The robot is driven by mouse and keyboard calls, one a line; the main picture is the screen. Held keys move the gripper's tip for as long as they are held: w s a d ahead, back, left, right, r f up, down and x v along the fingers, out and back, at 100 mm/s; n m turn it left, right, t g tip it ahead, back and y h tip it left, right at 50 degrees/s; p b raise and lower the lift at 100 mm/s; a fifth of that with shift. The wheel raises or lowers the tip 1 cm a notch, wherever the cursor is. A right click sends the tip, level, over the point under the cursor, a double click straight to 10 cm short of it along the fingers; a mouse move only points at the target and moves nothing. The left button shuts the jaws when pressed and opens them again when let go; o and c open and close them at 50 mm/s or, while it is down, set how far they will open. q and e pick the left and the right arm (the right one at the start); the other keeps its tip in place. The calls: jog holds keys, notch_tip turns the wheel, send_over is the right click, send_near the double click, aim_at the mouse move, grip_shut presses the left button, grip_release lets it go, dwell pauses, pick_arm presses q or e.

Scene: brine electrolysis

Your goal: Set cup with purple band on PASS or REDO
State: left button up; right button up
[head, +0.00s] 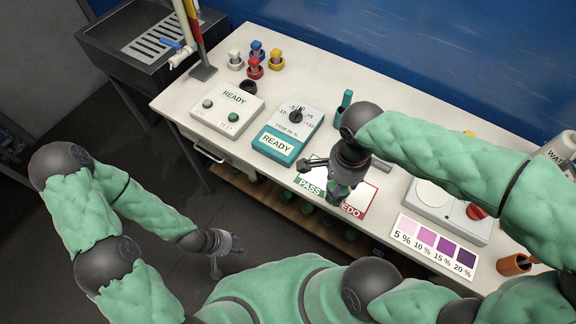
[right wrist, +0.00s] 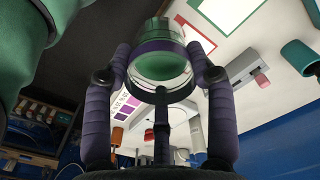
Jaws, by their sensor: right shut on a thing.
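The cup with the purple band (right wrist: 160,62) is clear-walled with a green inside, and sits between the two fingers of my right gripper (right wrist: 160,75) in the right wrist view. In the head view my right gripper (head: 340,184) is shut on it over the card with the green PASS field (head: 309,187) and the red-edged REDO field (head: 364,203). The arm and gripper hide much of the card and most of the cup. I cannot tell whether the cup touches the card. My left gripper (head: 224,256) hangs open and empty in front of the table, low down.
Left of the card stand a teal dial box (head: 290,130) and a white READY tester (head: 228,108). Right of it are a colour chart (head: 434,245), a white device with a red knob (head: 450,208) and an orange cup (head: 513,264). Coloured bottles (head: 256,62) stand at the back left.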

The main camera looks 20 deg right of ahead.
jog(key=shift+w+a+f, duration=0.2)
jog(key=shift+w, duration=0.15)
jog(key=shift+w+a+f, duration=0.15)
jog(key=shift+w, duration=0.2)
pick_arm(q)
jog(key=shift+w+a+f+b, duration=0.1)
jog(key=shift+a+f+b, duration=0.1)
jog(key=shift+f+b, duration=1.1)
jog(key=shift+a+f+b, duration=0.15)
jog(key=shift+f+b, duration=1.1)
jog(key=shift+f, duration=0.05)
pick_arm(e)
jog(key=shift+w+d+f, duration=0.45)
jog(key=shift+w+f, duration=1.6)
jog(key=shift+w, duration=0.05)
jog(key=shift+w+d+f, duration=0.45)
jog(key=shift+w+f, duration=1.65)
jog(key=shift+w, duration=0.05)
jog(key=shift+w+d+f, duration=0.45)
jog(key=shift+w+f, duration=1.6)
jog(key=shift+w, duration=0.05)
jog(key=shift+f, duration=0.2)
jog(key=o, duration=1.3)
pick_arm(q)
jog(key=shift+f, duration=0.1)
